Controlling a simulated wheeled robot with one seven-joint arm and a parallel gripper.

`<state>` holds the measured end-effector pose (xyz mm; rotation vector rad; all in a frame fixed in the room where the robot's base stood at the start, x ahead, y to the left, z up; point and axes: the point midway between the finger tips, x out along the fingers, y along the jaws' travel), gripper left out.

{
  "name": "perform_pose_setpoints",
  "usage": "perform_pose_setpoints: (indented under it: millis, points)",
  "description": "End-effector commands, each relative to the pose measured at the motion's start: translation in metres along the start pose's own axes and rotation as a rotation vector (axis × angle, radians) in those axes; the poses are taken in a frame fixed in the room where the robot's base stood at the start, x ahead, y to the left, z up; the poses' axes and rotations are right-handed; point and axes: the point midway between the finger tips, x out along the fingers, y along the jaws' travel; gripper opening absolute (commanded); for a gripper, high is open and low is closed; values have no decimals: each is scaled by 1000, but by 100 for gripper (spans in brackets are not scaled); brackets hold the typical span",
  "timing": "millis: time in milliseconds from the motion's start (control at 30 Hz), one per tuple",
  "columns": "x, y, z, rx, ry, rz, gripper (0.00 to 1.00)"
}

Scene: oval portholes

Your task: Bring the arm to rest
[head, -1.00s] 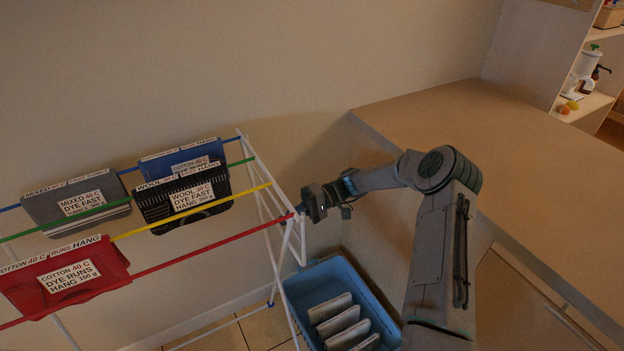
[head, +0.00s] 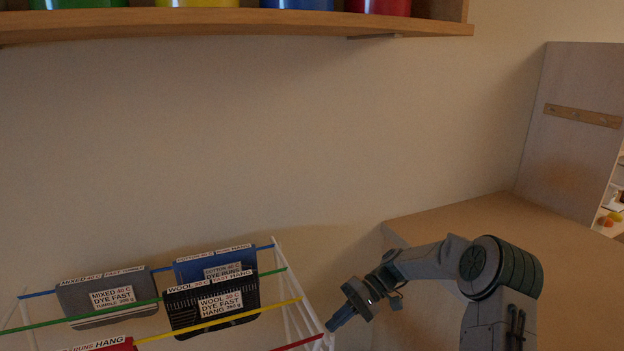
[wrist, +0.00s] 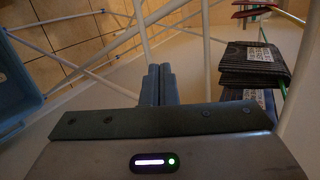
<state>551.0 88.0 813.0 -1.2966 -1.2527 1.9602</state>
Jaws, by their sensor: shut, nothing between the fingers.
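My gripper (head: 341,318) is at the right end of the drying rack, beside the end of the red rail, and holds nothing. In the wrist view its two fingers (wrist: 158,84) are together, pointing toward the rack's white legs. My arm reaches in from the lower right in the head view, bent at the elbow, above the wooden counter's left part.
The rack carries a grey cloth (head: 108,300), a blue cloth (head: 214,264), a black cloth (head: 212,305) and a red cloth (head: 105,345). A wooden counter (head: 450,222) stands right. A shelf (head: 240,22) hangs above. A blue basket (wrist: 22,80) shows in the wrist view.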

Motion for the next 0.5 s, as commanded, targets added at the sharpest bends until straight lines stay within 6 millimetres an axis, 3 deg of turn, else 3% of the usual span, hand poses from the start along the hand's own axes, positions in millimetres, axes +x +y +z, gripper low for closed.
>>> perform_pose_setpoints:
  millis: [100, 500]
  points:
    - [-2, -25, 20, 39, -18, 145, 0]
    - [-18, -84, 96, 157, 41, 574, 0]
